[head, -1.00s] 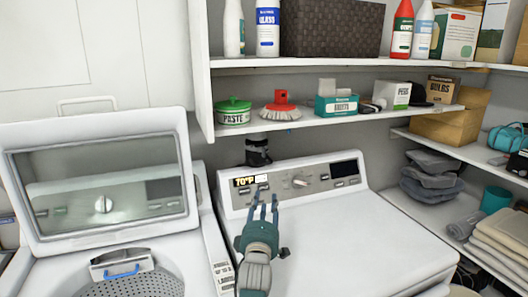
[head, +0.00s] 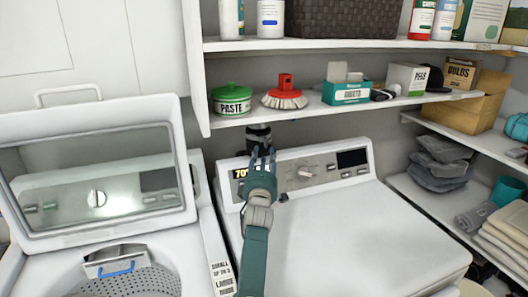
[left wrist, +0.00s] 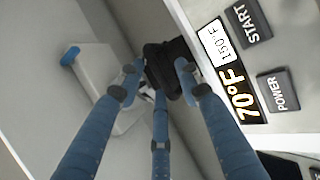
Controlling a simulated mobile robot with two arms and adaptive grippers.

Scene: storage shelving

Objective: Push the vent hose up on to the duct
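A black vent fitting (head: 259,133) shows against the wall behind the dryer's control panel, under the lower shelf. I cannot tell where the hose ends and the duct begins. My left gripper (head: 262,153) reaches up to it from the front, over the dryer top, and its fingers hide the lower part. In the left wrist view, the black piece (left wrist: 170,64) lies beyond and between the spread fingertips (left wrist: 158,78), close to the right one. The fingers look open; firm contact does not show. My right gripper is not in view.
The dryer panel (head: 325,168) is just right of the fingers. The lower shelf (head: 300,112), with a paste tin (head: 232,99) and a red brush (head: 285,93), hangs above. A raised washer lid (head: 95,170) stands left.

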